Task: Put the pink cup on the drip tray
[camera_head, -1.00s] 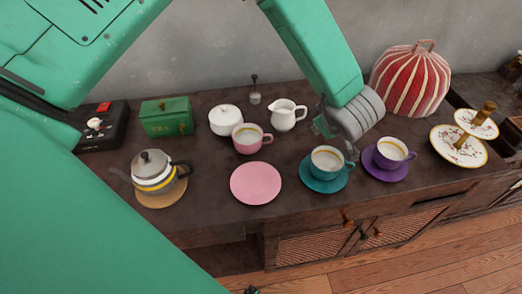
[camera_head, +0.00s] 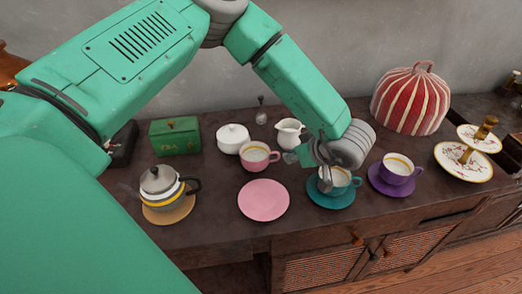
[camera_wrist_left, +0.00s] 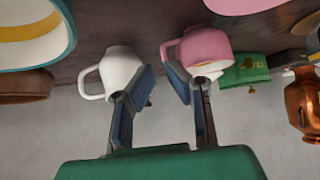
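The pink cup (camera_head: 258,158) stands upright behind a bare pink saucer (camera_head: 263,201) on the dark counter. In the left wrist view the pink cup (camera_wrist_left: 203,46) shows beyond the right-hand finger. No thing is plainly a drip tray; I cannot tell whether the pink saucer is meant. My left gripper (camera_head: 309,168) is open and empty, right of the pink cup and close above the teal cup (camera_head: 340,182); I cannot tell whether it touches that cup. Its two spread fingers (camera_wrist_left: 163,80) show in the left wrist view. My right gripper is not in view.
A white pitcher (camera_head: 289,134) and white sugar bowl (camera_head: 232,138) stand behind the pink cup. The purple cup (camera_head: 398,168) is right of the teal one. A teapot (camera_head: 160,183), a green tea box (camera_head: 175,137), a striped cosy (camera_head: 411,100) and a tiered stand (camera_head: 465,170) flank them.

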